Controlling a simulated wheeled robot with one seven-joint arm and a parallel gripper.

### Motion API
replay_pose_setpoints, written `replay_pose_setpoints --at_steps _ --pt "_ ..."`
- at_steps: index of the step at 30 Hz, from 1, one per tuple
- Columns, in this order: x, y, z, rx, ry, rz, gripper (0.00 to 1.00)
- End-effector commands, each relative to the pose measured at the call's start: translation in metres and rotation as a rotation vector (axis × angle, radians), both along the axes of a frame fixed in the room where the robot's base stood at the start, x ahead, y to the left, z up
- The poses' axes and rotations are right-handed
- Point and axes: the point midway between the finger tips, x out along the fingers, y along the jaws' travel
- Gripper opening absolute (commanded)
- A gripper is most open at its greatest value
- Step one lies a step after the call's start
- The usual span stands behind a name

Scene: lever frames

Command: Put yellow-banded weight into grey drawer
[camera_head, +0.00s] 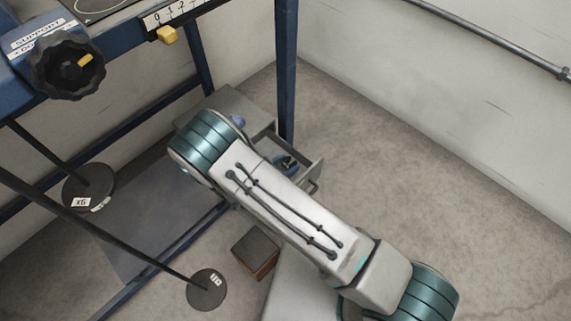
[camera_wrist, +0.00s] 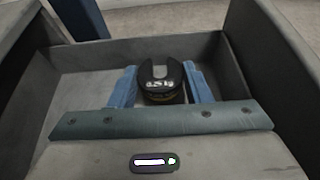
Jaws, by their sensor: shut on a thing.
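My gripper (camera_wrist: 160,84) is shut on a dark slotted weight (camera_wrist: 160,73) in the wrist view, with a blue finger on each side of it. A thin yellowish band shows low on the weight. White lettering on it is too small to read. The grey drawer (camera_wrist: 90,50) is open around and beneath the weight. I cannot tell whether the weight touches its floor. In the head view the open drawer (camera_head: 314,172) pulls out of a grey cabinet (camera_head: 226,102) beside a blue post. My arm covers part of it and most of my gripper.
A blue frame post (camera_head: 287,70) stands right behind the drawer. Two round dark weights (camera_head: 90,186) (camera_head: 207,290) are on rods at the left. A brown-sided box (camera_head: 255,252) is on the floor below my arm. The floor at right is clear.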

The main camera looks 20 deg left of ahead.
Motion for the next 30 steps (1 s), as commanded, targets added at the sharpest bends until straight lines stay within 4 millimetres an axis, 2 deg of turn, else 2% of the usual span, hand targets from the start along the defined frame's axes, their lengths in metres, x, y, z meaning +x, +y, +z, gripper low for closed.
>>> replay_pose_setpoints --at_steps 11,12,13,14,23,28,30 --pt "0.000 0.000 -0.008 0.000 -0.001 0.000 0.22" --pt "0.000 0.000 -0.009 0.000 0.000 0.000 0.55" --pt "0.000 0.000 -0.009 0.000 0.000 0.000 0.63" --pt "0.000 0.000 -0.009 0.000 0.000 0.000 0.66" --pt "0.000 0.000 -0.007 0.000 0.000 0.000 0.66" --pt "0.000 0.000 0.010 0.001 0.000 0.000 0.66" --pt "-0.014 0.009 0.014 0.002 0.002 0.004 0.66"
